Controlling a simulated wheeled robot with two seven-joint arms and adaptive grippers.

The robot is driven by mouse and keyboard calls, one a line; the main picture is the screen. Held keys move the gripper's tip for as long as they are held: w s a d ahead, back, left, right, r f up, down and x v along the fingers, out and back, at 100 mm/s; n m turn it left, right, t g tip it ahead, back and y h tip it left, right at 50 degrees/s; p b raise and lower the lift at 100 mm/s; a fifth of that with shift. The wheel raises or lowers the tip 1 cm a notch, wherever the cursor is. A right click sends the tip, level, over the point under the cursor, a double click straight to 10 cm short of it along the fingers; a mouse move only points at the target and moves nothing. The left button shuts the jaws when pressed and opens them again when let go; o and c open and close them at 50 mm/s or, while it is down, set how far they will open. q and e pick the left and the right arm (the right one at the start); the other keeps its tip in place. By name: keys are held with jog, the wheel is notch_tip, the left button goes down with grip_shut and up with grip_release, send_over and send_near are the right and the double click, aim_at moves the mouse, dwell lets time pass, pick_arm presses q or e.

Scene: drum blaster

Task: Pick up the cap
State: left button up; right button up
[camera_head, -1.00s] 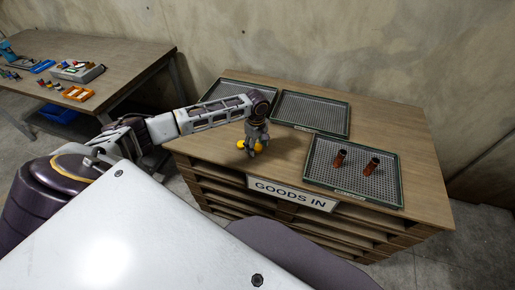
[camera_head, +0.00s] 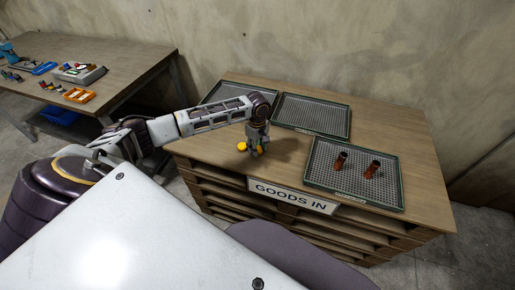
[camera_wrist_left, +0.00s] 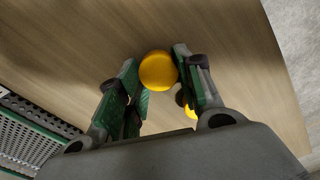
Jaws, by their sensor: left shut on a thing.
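Two round yellow caps are on the wooden pallet top (camera_head: 285,155). In the left wrist view, one yellow cap (camera_wrist_left: 157,70) lies between the fingertips of my left gripper (camera_wrist_left: 156,62). A second yellow cap (camera_wrist_left: 191,113) is partly hidden by the right-hand finger. In the head view, my left gripper (camera_head: 256,150) points down at the pallet top, shut on a cap. A yellow cap (camera_head: 241,146) shows just left of the fingers. The held cap is mostly hidden there, and I cannot tell whether it is off the wood. My right gripper is not in view.
A mesh tray (camera_head: 397,193) with two brown cylinders (camera_head: 341,160) stands to the right. Two more mesh trays (camera_head: 312,114) lie at the back. A "GOODS IN" sign (camera_head: 290,196) is on the front edge. A table (camera_head: 130,60) with small parts stands at the left.

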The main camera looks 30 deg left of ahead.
pick_arm(q)
notch_tip(320, 180, up, 9)
jog(key=shift+p, duration=0.4)
jog(key=shift+r, duration=0.45)
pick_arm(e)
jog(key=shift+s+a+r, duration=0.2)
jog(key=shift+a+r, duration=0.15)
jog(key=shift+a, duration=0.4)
pick_arm(q)
jog(key=shift+r, duration=0.1)
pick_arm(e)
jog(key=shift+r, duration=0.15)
